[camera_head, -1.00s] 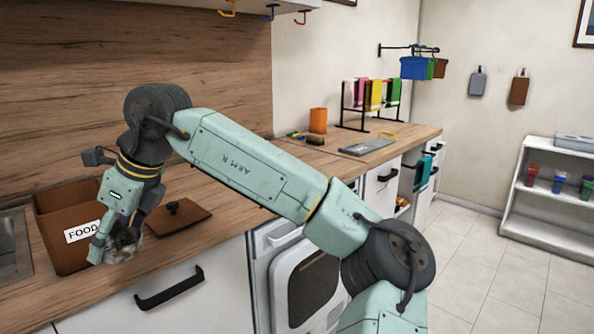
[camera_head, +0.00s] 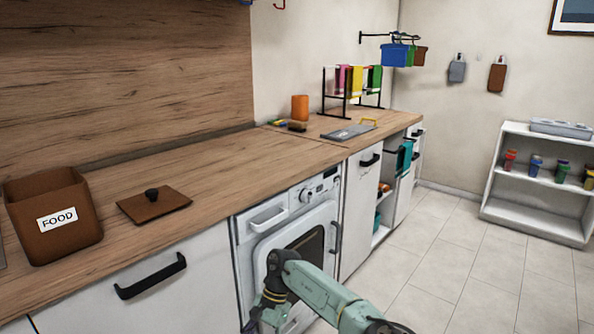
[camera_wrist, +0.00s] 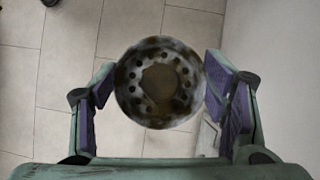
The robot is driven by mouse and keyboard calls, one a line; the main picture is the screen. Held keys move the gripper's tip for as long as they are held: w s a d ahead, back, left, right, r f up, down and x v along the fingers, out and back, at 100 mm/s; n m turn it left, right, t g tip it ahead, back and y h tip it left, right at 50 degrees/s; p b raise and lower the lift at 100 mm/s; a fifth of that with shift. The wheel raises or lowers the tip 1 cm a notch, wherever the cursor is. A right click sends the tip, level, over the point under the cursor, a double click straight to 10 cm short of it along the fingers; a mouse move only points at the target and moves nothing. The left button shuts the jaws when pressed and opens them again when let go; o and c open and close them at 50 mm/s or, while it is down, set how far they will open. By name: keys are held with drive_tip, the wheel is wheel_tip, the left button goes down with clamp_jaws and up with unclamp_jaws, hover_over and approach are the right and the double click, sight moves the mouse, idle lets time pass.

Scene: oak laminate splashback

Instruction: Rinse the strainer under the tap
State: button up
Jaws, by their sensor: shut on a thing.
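The strainer (camera_wrist: 160,58) is round, with a ring of holes and dark, grimy patches. In the wrist view it sits between the purple pads of my gripper (camera_wrist: 160,88), which is shut on it. Tiled floor shows below it. In the head view my arm is low in front of the washing machine, and its gripper end runs toward the bottom edge, so the strainer cannot be made out there. No tap is in view.
A brown box labelled FOOD (camera_head: 84,241) stands open on the worktop (camera_head: 215,178), its lid (camera_head: 153,204) beside it. The washing machine (camera_head: 285,222) is under the worktop. A white shelf (camera_head: 540,188) stands right; floor between is clear.

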drive_tip(key=s+d+f+n+h, duration=0.1)
drive_tip(key=s+d+f+n, duration=0.2)
drive_tip(key=f, duration=0.6)
drive_tip(key=s+d+f+n+h, duration=0.2)
drive_tip(key=s+d+f, duration=0.4)
drive_tip(key=f, duration=0.3)
drive_tip(key=shift+s+d+n+g+b, duration=0.3)
drive_tip(key=shift+n+g+b, duration=0.1)
drive_tip(key=shift+n, duration=0.3)
drive_tip(key=shift+s+f, duration=0.1)
